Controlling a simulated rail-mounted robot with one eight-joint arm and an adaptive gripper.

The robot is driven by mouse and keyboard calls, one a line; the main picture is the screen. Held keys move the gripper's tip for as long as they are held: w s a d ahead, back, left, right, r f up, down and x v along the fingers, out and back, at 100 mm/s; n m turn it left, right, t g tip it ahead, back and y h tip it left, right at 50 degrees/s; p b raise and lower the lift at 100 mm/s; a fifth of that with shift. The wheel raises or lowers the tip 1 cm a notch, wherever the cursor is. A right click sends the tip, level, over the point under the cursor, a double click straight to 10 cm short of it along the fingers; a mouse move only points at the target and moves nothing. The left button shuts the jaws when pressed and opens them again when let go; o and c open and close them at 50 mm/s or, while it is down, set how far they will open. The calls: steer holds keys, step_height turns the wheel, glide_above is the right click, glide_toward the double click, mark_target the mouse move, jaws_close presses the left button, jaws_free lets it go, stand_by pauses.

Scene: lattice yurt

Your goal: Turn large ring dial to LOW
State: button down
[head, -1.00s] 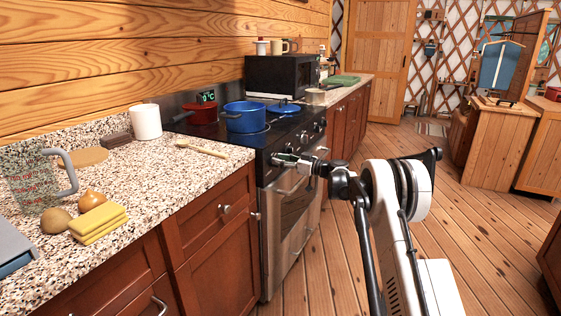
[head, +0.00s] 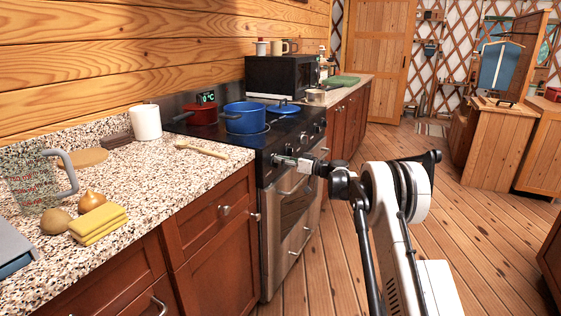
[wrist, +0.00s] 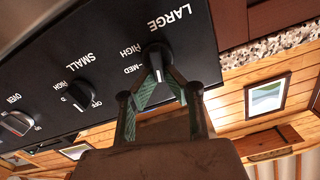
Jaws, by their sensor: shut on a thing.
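The large ring dial (wrist: 157,58) is a dark knob under the word LARGE on the black stove panel in the wrist view. HIGH and MED are printed beside it; a LOW mark cannot be seen. My gripper (wrist: 162,76) is shut on this dial, its green-padded fingers on either side of it. Which mark the dial points to is hard to tell. In the head view my gripper (head: 283,161) is at the stove's front panel, and the dial is hidden there.
The small ring dial (wrist: 78,95) and the oven dial (wrist: 16,122) are on the same panel. The oven door handle (head: 292,187) is just below my gripper. A blue pot (head: 246,117) and a red pot (head: 201,115) stand on the stove.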

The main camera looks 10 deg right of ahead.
steer(key=m, duration=0.5)
steer(key=shift+w+d+f+m, duration=0.25)
steer(key=shift+w+d+m, duration=0.05)
steer(key=shift+m, duration=0.1)
stand_by(0.4)
steer(key=c, duration=1.8)
jaws_free()
steer(key=v, duration=1.2)
steer(key=shift+s, duration=0.1)
steer(key=shift+a+r, duration=0.1)
